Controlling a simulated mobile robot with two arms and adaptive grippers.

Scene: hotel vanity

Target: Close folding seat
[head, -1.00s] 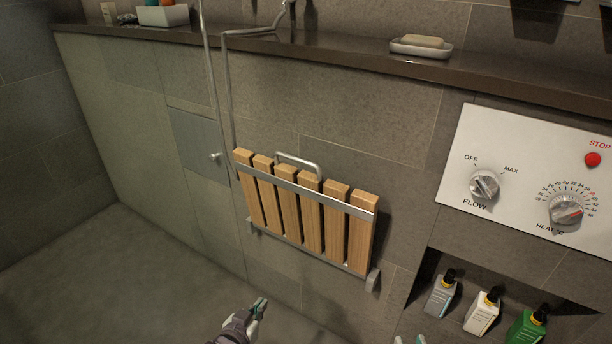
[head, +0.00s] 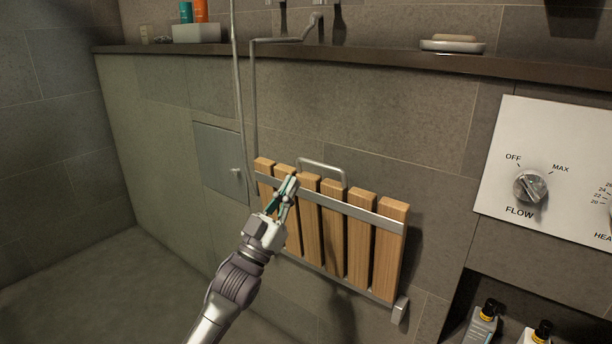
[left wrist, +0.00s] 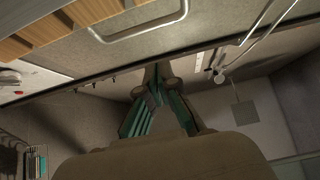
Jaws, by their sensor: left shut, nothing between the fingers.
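The folding seat (head: 333,232) has several wooden slats joined by metal bars. It stands folded up, nearly upright, against the tiled wall, with a metal loop handle (head: 322,164) above its top edge. My left gripper (head: 288,184) is shut and empty, in front of the upper left slats; whether it touches them I cannot tell. In the left wrist view, the gripper's fingers (left wrist: 160,104) show in the middle, with the seat's slats (left wrist: 62,28) and the handle (left wrist: 140,22) at the top. My right gripper is not in view.
A dark ledge (head: 372,63) runs above the seat, with a soap dish (head: 452,46) on it. A control panel (head: 560,170) and a niche with bottles (head: 483,325) are at the right. A vertical pipe (head: 238,90) rises left of the seat. The floor (head: 90,290) at lower left is clear.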

